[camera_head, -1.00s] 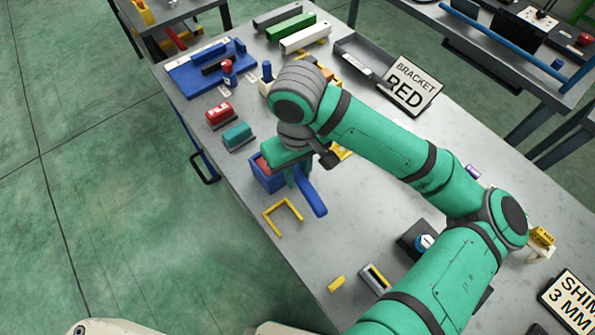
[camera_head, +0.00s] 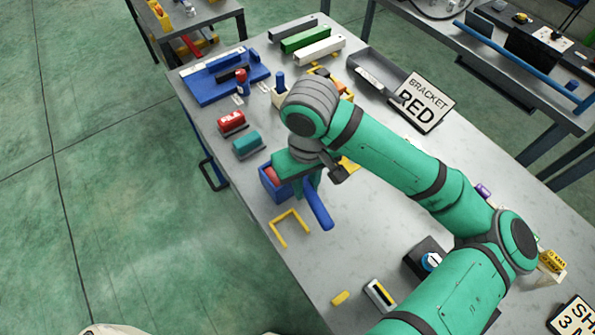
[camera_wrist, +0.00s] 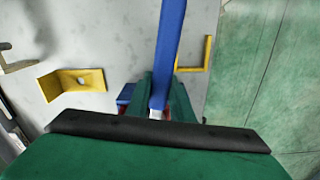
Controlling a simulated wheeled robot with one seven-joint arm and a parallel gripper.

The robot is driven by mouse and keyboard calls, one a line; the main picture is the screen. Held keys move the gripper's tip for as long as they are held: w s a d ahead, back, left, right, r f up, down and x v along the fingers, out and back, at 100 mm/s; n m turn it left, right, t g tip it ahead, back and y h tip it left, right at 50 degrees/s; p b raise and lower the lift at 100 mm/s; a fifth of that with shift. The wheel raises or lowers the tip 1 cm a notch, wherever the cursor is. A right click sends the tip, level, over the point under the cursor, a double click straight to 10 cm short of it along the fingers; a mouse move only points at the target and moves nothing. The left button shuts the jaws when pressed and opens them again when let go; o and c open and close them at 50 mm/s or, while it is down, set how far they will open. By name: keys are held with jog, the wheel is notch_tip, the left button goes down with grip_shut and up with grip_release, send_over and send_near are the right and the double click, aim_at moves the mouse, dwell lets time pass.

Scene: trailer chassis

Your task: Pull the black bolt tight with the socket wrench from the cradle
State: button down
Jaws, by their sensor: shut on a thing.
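A blue-handled tool, apparently the socket wrench (camera_head: 318,207), is in my gripper (camera_head: 306,186), its long blue handle pointing toward the front of the table. In the wrist view the blue handle (camera_wrist: 169,50) rises between the green fingers of my gripper (camera_wrist: 160,102), which are shut on it. Its socket end is hidden. A blue open box (camera_head: 270,186) with something red in it sits right beside and partly under my gripper. Whether it is the cradle I cannot tell. I cannot make out the black bolt in either view.
A yellow U-shaped frame (camera_head: 290,228) lies just in front. Red (camera_head: 231,121) and teal (camera_head: 246,144) blocks stand behind. A blue fixture (camera_head: 205,88) is at the far left. A yellow bracket (camera_wrist: 75,84) shows in the wrist view. Table space right of the handle is clear.

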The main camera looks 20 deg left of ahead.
jog(key=shift+s+a+m, duration=0.4)
jog(key=shift+a+m, duration=0.15)
jog(key=shift+m, duration=0.35)
jog(key=shift+s+a, duration=0.1)
jog(key=shift+s+a+m, duration=0.25)
jog(key=shift+a+m, duration=0.25)
jog(key=shift+m, duration=0.4)
jog(key=shift+s+a+m, duration=0.25)
jog(key=shift+a+m, duration=0.4)
jog(key=shift+m, duration=0.25)
jog(key=shift+d, duration=0.2)
notch_tip(320, 180, up, 6)
dwell(1.2)
